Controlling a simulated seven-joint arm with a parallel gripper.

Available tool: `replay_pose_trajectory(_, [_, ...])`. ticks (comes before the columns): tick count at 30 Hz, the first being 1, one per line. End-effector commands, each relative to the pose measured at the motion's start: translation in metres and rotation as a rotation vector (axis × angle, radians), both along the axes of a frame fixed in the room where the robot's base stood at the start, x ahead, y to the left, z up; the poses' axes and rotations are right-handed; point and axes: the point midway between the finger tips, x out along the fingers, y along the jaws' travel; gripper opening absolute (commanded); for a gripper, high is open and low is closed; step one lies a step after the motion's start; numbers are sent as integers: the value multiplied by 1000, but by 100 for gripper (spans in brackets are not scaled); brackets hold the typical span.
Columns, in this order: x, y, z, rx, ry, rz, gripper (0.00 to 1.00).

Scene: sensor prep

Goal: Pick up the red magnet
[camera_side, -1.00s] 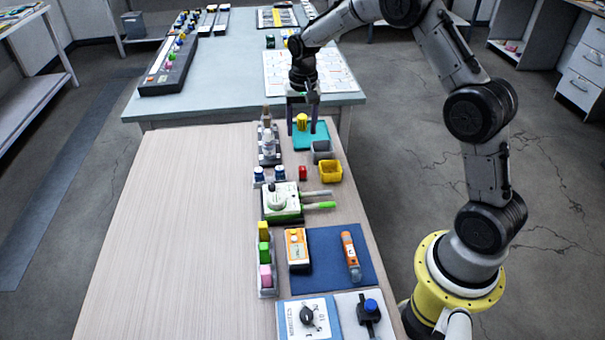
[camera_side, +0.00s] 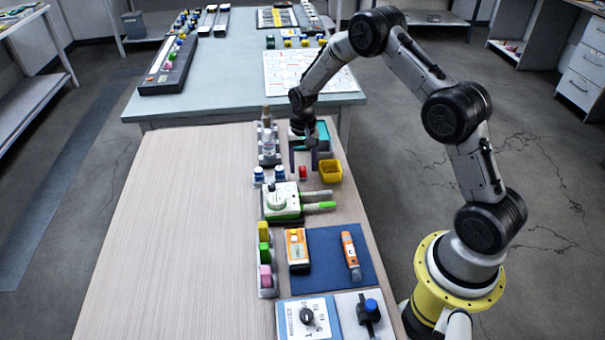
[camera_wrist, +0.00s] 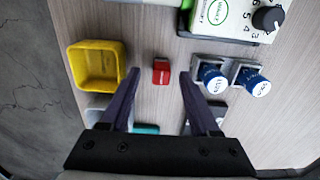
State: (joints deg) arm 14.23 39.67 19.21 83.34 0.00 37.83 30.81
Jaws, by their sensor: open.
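The red magnet (camera_side: 303,172) is a small red block on the wooden table, left of the yellow bin. In the wrist view the red magnet (camera_wrist: 161,71) lies just beyond the fingertips, midway between them and apart from both. My gripper (camera_side: 303,168) is open and empty, low over the table by the magnet. In the wrist view my gripper (camera_wrist: 159,76) has its two dark fingers spread wide, pointing toward the magnet's two sides. How far the fingertips are above the table is hard to tell.
A yellow bin (camera_wrist: 97,66) stands left of the magnet in the wrist view. Two blue-capped bottles (camera_wrist: 211,78) in grey holders stand close on its right. A green and white device (camera_side: 282,202) lies nearby. The table's left half (camera_side: 185,230) is clear.

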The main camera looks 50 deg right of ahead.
Motion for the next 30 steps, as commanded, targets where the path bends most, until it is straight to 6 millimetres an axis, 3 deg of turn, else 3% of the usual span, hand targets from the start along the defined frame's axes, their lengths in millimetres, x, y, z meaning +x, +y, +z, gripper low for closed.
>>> replay_pose_trajectory(6, [1, 1, -25, 0, 0, 0, 62])
replay_pose_trajectory(14, [1, 1, -28, -1, -1, 1, 62])
replay_pose_trajectory(25, [1, 1, -27, -1, -1, 1, 0])
replay_pose_trajectory(30, [1, 1, -27, 0, -1, 1, 0])
